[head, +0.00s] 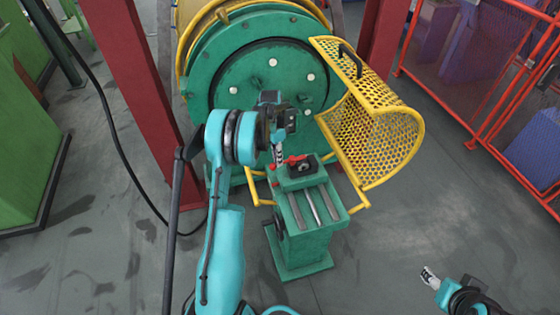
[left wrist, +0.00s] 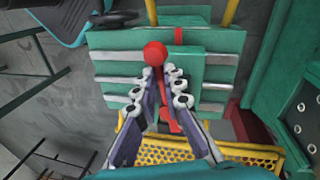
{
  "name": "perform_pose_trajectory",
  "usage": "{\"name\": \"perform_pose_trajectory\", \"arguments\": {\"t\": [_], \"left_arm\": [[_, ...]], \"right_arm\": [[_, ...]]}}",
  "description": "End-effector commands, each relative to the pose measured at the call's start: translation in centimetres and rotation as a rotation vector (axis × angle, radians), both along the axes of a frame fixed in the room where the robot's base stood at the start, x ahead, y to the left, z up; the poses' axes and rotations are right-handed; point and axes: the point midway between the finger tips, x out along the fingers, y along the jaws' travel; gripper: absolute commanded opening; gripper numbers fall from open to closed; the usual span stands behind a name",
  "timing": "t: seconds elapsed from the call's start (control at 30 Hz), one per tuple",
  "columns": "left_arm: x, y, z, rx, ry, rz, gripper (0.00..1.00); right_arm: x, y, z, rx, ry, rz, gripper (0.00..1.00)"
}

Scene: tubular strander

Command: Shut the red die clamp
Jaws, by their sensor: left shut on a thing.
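The red die clamp (head: 296,160) is on top of the green die stand (head: 318,232), in front of the large green disc. In the left wrist view its lever ends in a round red knob (left wrist: 155,53), and a red part (left wrist: 170,122) shows further down between the fingers. My left gripper (head: 279,158) is at the clamp from above. In the left wrist view my left gripper (left wrist: 164,82) is closed around the lever just below the knob. The fingers hide part of the lever. My right gripper (head: 430,277) is low at the right, away from the stand.
A yellow mesh guard (head: 372,125) stands swung out right of the stand. The green disc (head: 268,80) is behind it, between red posts (head: 140,85). A red-framed fence (head: 480,115) is at the right. A black cable runs along the left floor. The floor front right is clear.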

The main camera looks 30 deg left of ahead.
Motion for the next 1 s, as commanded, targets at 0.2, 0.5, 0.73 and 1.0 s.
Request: {"name": "perform_pose_trajectory", "arguments": {"t": [0.2,0.5,0.73,1.0], "left_arm": [[0.3,0.61,-0.06,0.001,0.005,-0.118,0.0],[0.61,0.93,-0.08,0.0,0.004,-0.192,0.0],[0.66,0.99,-0.07,0.001,0.004,-0.2,0.0],[0.67,1.03,-0.07,0.002,0.003,-0.198,0.25]], "right_arm": [[0.0,0.0,0.19,0.0,0.0,0.0,0.58],[0.0,0.0,0.28,0.0,0.0,0.0,0.58],[0.0,0.0,0.29,0.0,0.0,0.0,0.58],[0.0,0.0,0.29,0.0,0.0,0.0,0.58]]}}
